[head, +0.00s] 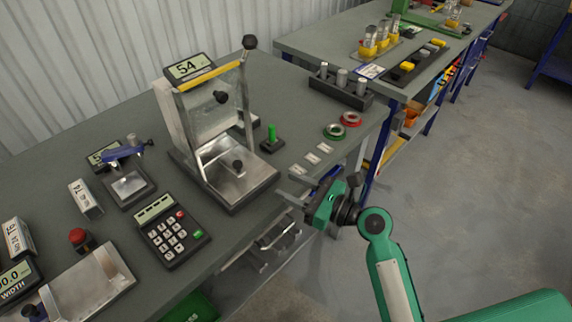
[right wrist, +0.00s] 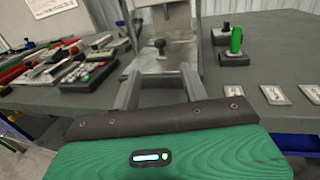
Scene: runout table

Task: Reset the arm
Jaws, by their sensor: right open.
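My right gripper (head: 306,200) is at the table's front edge, in front of the metal test stand. In the right wrist view its two grey fingers (right wrist: 160,88) are apart with nothing between them. The stand (head: 228,192) has a steel base, a clear panel, a yellow strip and a display (head: 190,67) reading 54. A black ball knob (head: 249,42) tops its right side. Another black knob (head: 238,166) stands on its base; it also shows beyond the fingers in the right wrist view (right wrist: 160,45). My left gripper is not in view.
A keypad (head: 170,234) stands left of the stand. A green peg on a black block (head: 271,138), small white labelled plates (head: 312,158) and red and green rings (head: 342,126) lie to its right. A second bench (head: 310,40) stands behind. The floor at right is clear.

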